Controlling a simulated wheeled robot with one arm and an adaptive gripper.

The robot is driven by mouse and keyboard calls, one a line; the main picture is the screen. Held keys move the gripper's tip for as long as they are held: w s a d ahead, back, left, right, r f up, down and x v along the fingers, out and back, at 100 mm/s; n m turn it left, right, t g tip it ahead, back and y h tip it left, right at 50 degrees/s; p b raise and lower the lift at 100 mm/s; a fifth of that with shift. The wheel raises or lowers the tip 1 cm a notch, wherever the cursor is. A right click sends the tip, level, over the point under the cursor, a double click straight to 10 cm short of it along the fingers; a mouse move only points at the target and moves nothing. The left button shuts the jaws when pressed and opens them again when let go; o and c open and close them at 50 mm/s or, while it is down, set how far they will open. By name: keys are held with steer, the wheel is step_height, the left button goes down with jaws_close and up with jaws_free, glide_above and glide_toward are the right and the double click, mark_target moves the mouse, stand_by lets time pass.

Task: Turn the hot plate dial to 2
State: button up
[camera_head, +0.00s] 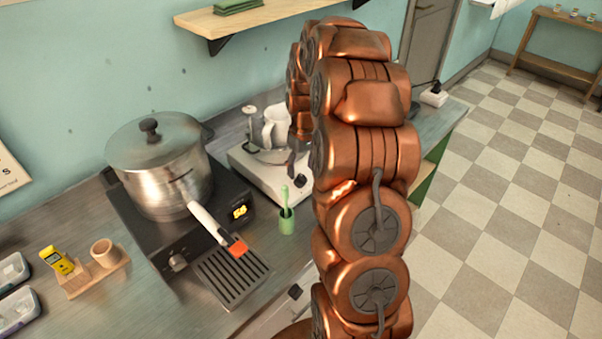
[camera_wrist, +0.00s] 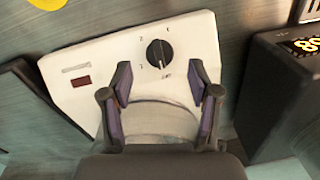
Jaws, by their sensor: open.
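The white hot plate (camera_head: 243,160) stands on the counter at the middle of the head view and fills the middle of the wrist view (camera_wrist: 90,60). Its round black dial (camera_wrist: 160,53) sits on the white front panel, with marks including 1, 2 and off around it; I cannot tell surely where its pointer stands. My gripper (camera_wrist: 160,82) is open, its purple-padded fingers apart below the dial in the wrist view, with nothing held. In the head view my gripper (camera_head: 298,145) hangs over the hot plate, partly hidden by my copper arm.
A steel pot (camera_head: 165,175) stands on a black cooker (camera_head: 125,205) to the left, its lit display (camera_wrist: 305,45) close at the right in the wrist view. A white pitcher (camera_head: 275,125) is near my gripper.

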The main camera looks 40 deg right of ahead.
mark_target(301, 174)
steer(key=shift+a+f+p, duration=0.1)
steer(key=shift+f+p, duration=0.4)
steer(key=shift+f, duration=1.4)
steer(key=c, duration=1.2)
